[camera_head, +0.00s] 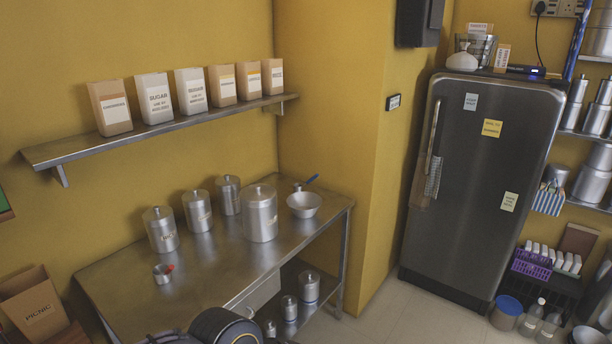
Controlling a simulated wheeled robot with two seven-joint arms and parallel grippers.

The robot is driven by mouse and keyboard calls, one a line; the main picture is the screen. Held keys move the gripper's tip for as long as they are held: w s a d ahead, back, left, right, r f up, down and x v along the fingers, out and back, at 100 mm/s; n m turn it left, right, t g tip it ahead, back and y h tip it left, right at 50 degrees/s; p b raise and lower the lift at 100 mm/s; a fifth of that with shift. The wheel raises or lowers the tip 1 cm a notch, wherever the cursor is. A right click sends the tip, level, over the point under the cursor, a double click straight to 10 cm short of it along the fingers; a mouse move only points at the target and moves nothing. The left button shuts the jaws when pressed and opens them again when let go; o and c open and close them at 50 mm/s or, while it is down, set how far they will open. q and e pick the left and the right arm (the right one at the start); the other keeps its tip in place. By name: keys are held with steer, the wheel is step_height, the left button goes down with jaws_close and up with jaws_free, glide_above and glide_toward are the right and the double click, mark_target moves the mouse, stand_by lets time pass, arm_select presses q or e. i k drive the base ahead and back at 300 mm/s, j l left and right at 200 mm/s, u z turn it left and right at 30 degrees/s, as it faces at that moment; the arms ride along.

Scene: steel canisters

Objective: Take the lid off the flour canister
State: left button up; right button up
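Several steel canisters with knobbed lids stand on the steel table (205,268). One canister (160,232) is at the left, one (197,212) is right of it, and one (227,196) is at the back. The largest canister (260,215) stands at the right. All have their lids on. Their labels are too small or turned too far to read, so I cannot tell which one holds flour. Neither of my grippers shows in the head view.
A small metal cup (162,273) sits at the front left. A wall shelf (165,128) with paper bags hangs above. The table's front middle is clear.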

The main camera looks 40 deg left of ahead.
mark_target(259, 194)
steer(key=i+j+u, duration=0.2)
steer(key=i, duration=0.3)
steer(key=i+l+u, duration=0.2)
steer(key=i, duration=0.3)
steer(key=i+u, duration=0.25)
steer(key=i, duration=0.25)
steer(key=i+l+u, duration=0.2)
steer(key=i, duration=0.3)
steer(key=i+l+u, duration=0.2)
steer(key=i, duration=0.25)
steer(key=i+u, duration=0.1)
steer(key=u, duration=0.4)
steer(key=i+u, duration=0.1)
steer(key=u, duration=0.4)
steer(key=i+l+u, duration=0.1)
steer(key=u, duration=0.35)
steer(key=l+u, duration=0.1)
steer(key=u, duration=0.4)
steer(key=i+l+u, duration=0.1)
steer(key=u, duration=0.4)
steer(key=i+u, duration=0.15)
steer(key=u, duration=0.3)
steer(key=i+u, duration=0.15)
steer(key=u, duration=0.25)
steer(key=i+l+u, duration=0.15)
steer(key=u, duration=0.3)
